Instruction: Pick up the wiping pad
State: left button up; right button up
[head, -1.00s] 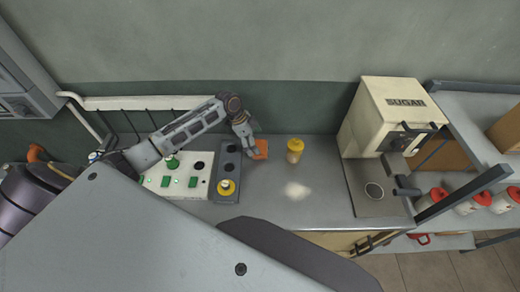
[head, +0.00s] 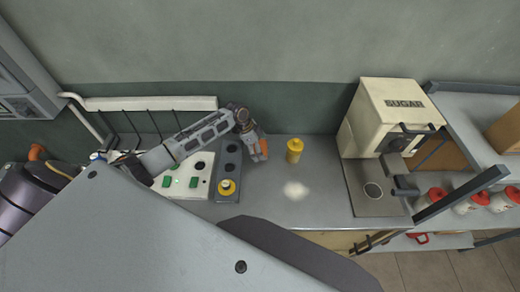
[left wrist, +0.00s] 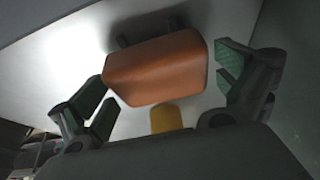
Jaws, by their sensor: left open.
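The wiping pad is an orange block; in the head view a sliver of it (head: 264,146) shows beside my left gripper (head: 257,155), on the grey counter (head: 320,212). The gripper covers the rest. In the left wrist view the pad (left wrist: 155,68) lies between the two green-lined fingers of my left gripper (left wrist: 165,88). The fingers are spread, with a visible gap at the right finger; the left finger is close to the pad's edge, and I cannot tell whether they touch. My right gripper is not in view.
A yellow-capped jar (head: 294,150) stands just right of the gripper. A pale powder patch (head: 296,190) lies in front of it. A cream sugar machine (head: 385,118) stands at right. A grey panel (head: 229,170) with buttons is left of the gripper.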

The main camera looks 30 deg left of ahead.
pick_arm(q)
jog(key=shift+c, duration=0.3)
jog(key=c, duration=0.8)
jog(key=shift+r+b, duration=0.5)
jog(key=shift+r, duration=4.55)
jog(key=o, duration=0.3)
jog(key=shift+c, duration=1.1)
jog(key=shift+n, duration=0.4)
